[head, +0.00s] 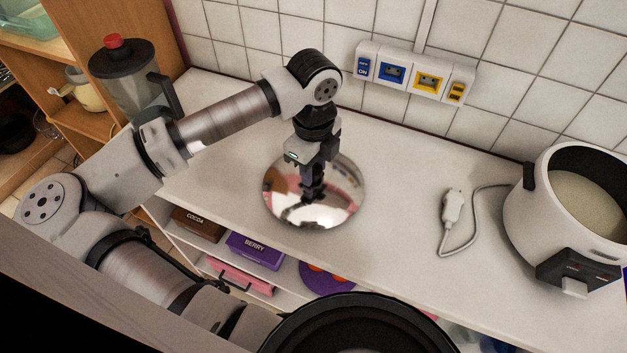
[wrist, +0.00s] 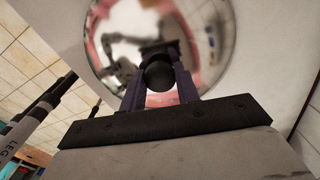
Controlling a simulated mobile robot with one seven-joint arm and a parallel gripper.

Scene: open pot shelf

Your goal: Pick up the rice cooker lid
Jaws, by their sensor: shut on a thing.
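The rice cooker lid (head: 345,200) is a round, shiny, mirror-like disc over the front part of the white counter in the head view. It also shows in the wrist view (wrist: 215,45), with reflections across it. My gripper (head: 312,190) points down at the middle of the lid. In the wrist view my gripper (wrist: 160,75) is shut on the lid's dark round knob (wrist: 158,76). I cannot tell whether the lid rests on the counter or hangs just above it. The rice cooker (head: 537,208) stands open at the right, with pale contents inside.
A white cord with a plug (head: 453,206) lies on the counter (head: 400,190) left of the cooker. A blender-like jar (head: 130,85) with a red top stands at the left. Wall sockets (head: 415,75) are behind. Below, a shelf holds a purple BERRY box (head: 255,250) and a brown COCOA box (head: 198,223).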

